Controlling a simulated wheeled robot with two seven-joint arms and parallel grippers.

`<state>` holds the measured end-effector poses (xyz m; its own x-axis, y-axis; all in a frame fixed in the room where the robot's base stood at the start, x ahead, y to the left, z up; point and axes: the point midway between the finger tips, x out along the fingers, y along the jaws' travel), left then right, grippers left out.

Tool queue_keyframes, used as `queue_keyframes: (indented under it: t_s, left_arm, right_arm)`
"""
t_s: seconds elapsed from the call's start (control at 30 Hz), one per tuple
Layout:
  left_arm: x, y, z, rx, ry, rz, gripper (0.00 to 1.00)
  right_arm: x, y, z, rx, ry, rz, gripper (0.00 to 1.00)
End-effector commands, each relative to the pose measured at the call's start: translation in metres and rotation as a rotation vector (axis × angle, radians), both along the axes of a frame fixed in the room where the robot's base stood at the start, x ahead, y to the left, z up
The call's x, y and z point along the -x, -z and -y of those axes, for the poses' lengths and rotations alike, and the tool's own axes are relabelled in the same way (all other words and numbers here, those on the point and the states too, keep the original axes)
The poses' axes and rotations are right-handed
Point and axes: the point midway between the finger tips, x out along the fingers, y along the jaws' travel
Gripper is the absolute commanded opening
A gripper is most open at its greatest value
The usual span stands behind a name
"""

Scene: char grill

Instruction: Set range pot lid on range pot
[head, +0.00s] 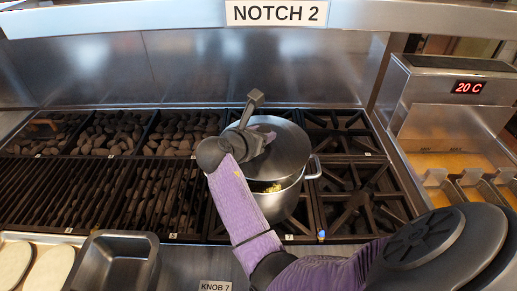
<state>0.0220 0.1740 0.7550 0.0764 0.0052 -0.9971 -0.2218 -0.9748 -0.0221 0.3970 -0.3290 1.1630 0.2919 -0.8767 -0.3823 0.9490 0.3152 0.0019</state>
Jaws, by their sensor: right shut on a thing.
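The range pot (284,203) is a steel pot with a side handle, standing on the range burners right of the char grill. The round grey range pot lid (290,152) is over the pot's far part. Some yellowish food shows in a gap between the lid's near edge and the pot's near rim. I cannot tell whether the lid touches the rim. My right gripper (262,138) is shut on the lid near its middle, and hides the lid's handle. My left gripper is out of view.
The char grill (95,190) with bare grates and dark briquettes lies to the left. Empty burners (357,195) are to the right. A fryer (450,110) reading 20 C stands at the far right. A metal pan (115,262) sits at the front left.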

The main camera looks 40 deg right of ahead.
Motion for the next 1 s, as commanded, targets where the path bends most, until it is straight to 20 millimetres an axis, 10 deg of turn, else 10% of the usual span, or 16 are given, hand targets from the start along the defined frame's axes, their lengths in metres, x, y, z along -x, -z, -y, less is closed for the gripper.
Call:
queue_keyframes:
  t_s: [0.2,0.6,0.63,0.7,0.8,1.0]
  left_arm:
    - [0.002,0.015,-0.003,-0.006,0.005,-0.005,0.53]
    - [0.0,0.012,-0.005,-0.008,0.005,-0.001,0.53]
    - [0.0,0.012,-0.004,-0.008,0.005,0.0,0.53]
    - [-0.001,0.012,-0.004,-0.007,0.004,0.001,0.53]
    - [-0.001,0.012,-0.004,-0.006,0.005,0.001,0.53]
    - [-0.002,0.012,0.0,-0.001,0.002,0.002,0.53]
  right_arm:
    - [0.0,0.039,0.0,0.0,-0.002,-0.003,0.0]
    - [0.0,0.043,0.0,0.001,-0.002,0.001,0.0]
    - [0.0,0.044,0.0,0.0,-0.002,0.001,0.51]
    - [0.0,0.043,0.0,0.0,-0.002,0.001,0.66]
    - [0.0,0.043,0.0,0.0,-0.002,0.001,0.82]
    - [0.0,0.043,0.0,0.0,-0.002,0.001,0.82]
